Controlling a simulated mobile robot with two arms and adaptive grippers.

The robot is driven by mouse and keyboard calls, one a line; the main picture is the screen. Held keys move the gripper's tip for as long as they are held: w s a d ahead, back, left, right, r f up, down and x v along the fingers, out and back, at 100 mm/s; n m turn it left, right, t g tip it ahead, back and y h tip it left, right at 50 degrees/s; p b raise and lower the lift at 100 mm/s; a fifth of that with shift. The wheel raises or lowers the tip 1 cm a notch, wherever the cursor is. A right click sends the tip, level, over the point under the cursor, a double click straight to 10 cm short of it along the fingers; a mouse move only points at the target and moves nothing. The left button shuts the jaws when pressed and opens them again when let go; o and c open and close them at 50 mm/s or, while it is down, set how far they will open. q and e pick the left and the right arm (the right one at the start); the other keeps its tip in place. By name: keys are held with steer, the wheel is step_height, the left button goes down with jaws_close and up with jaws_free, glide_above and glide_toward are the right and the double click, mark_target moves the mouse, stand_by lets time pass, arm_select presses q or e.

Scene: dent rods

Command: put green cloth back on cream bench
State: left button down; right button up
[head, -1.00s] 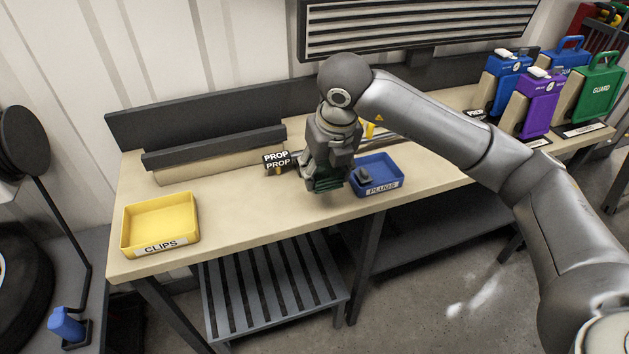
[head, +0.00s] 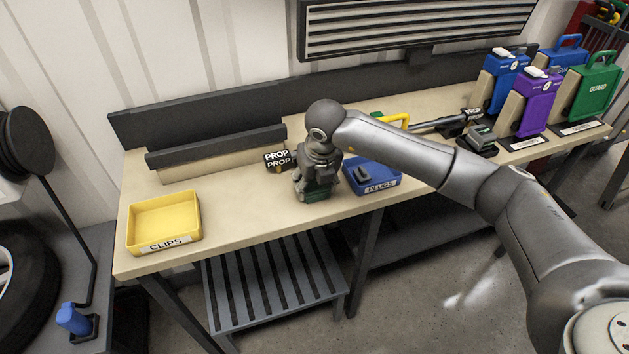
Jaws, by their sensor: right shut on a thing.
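The dark green cloth (head: 318,195) is under my right gripper (head: 318,188), between its fingers, at the middle of the cream bench (head: 240,205) near the front edge. My right gripper points down and is shut on the cloth. The fingers and wrist hide most of the cloth. I cannot tell whether the cloth touches the bench top. My left gripper is not in view.
A blue PLUGS tray (head: 384,182) stands close to the right of the gripper. A black PROP block (head: 277,156) is behind it to the left. A yellow CLIPS tray (head: 163,220) sits at the left end. The bench between is clear.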

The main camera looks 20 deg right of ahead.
steer(key=shift+f, duration=0.15)
steer(key=o, duration=0.9)
steer(key=shift+r, duration=0.25)
steer(key=b+v, duration=0.2)
steer(key=v, duration=1)
steer(key=shift+a, duration=0.1)
